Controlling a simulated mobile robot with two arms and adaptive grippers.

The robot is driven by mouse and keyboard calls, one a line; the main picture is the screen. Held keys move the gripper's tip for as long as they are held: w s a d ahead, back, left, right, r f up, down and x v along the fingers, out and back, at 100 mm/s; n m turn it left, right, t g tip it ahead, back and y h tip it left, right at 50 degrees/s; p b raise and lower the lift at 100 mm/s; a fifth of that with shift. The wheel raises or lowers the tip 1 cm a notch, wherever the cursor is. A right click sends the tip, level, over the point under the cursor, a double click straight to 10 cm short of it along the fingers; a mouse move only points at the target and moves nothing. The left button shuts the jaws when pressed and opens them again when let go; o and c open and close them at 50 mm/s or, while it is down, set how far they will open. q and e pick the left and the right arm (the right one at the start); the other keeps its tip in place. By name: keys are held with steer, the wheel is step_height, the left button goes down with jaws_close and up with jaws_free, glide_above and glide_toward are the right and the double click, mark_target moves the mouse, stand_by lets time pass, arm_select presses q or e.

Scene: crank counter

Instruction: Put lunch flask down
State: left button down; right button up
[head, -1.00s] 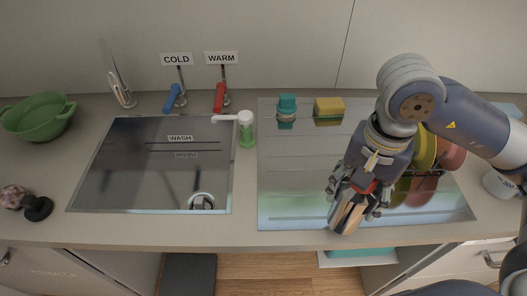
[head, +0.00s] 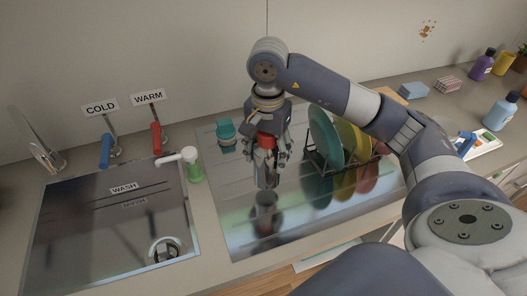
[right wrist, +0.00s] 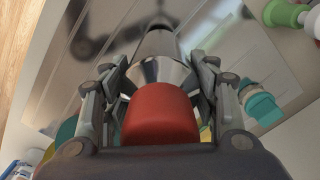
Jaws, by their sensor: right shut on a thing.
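The lunch flask (head: 267,174) has a silver body and a red cap (right wrist: 160,115). My right gripper (head: 267,152) is shut on it near the cap, with fingers on both sides. In the head view the flask hangs upright, base down, over the shiny metal draining surface (head: 238,232), left of the plate rack. Its base is very close to its reflection; I cannot tell whether it touches. In the right wrist view the silver body stretches away beyond the red cap, between the fingers of my right gripper (right wrist: 160,80). My left gripper is not in view.
A rack with green, yellow and pink plates (head: 324,135) stands close right of the gripper. A teal-topped item (head: 226,131) stands behind left. The wash basin (head: 110,240) and a green-based white spout (head: 192,165) lie left. The front of the draining surface is clear.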

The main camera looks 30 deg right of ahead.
steer(key=shift+w+d+f+p, duration=0.15)
steer(key=shift+w+f+p, duration=0.4)
steer(key=shift+f, duration=0.3)
steer(key=shift+w+d+f+p, duration=0.15)
steer(key=shift+w+f+p, duration=0.35)
steer(key=shift+f, duration=0.35)
steer(key=shift+w+f, duration=0.1)
steer(key=shift+f, duration=0.05)
steer(key=shift+f, duration=0.1)
steer(key=shift+f+b, duration=0.1)
steer(key=shift+b, duration=0.25)
steer(key=o, duration=1.5)
steer(key=shift+c, duration=0.2)
